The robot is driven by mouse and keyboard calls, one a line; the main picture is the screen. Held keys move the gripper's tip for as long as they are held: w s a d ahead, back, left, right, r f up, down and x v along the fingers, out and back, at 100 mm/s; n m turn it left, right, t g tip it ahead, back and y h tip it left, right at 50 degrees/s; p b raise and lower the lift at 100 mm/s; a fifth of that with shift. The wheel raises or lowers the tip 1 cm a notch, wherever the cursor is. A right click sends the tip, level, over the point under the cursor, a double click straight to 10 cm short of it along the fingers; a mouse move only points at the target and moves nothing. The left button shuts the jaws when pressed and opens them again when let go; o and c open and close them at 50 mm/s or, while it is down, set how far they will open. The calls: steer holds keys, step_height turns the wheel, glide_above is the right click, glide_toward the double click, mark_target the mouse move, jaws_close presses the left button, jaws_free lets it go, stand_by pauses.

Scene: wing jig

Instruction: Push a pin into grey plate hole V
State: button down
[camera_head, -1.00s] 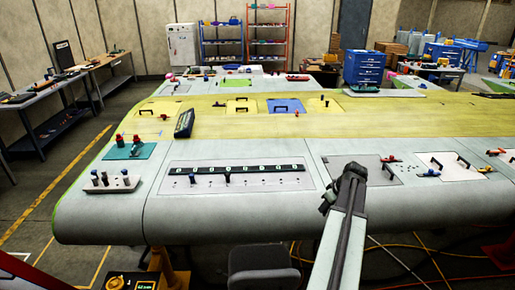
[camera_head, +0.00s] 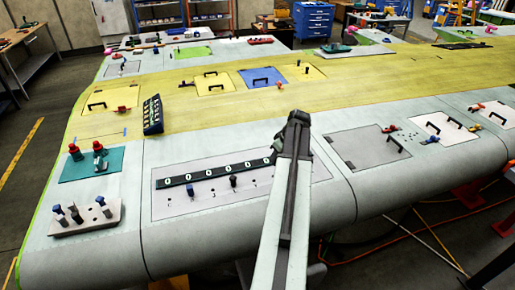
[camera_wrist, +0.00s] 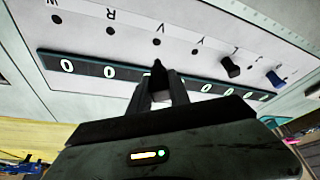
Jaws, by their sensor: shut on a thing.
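The grey plate (camera_head: 290,180) lies on the pale wing skin, with a row of lettered holes and a black strip of white rings. In the wrist view my gripper (camera_wrist: 159,84) is shut on a dark pin (camera_wrist: 157,66), whose tip points at the plate near the hole row. A black pin (camera_wrist: 230,67) and a blue pin (camera_wrist: 274,78) stand in holes further right. In the head view my arm hides part of the plate; I cannot tell whether the held pin touches it.
A grey block (camera_head: 88,217) with several pins stands at the left, below a teal mat (camera_head: 90,164) with red-topped items. A dark keypad-like box (camera_head: 153,114) sits on the yellow area. A panel with a handle (camera_head: 368,148) lies right of my arm.

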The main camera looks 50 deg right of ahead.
steer(key=shift+w, duration=0.35)
steer(key=shift+f+b, duration=0.3)
steer(key=shift+b, duration=0.1)
steer(key=b, duration=0.6)
glide_above(271, 175)
steer(key=s, duration=0.1)
step_height(271, 175, down, 6)
steer(key=shift+s+r, duration=0.1)
steer(key=shift+r, duration=0.05)
steer(key=shift+s, duration=0.1)
steer(key=shift+f+b, duration=1.3)
steer(key=shift+f, duration=0.15)
steer(key=c, duration=1.1)
jaws_free()
steer(key=shift+r, duration=0.1)
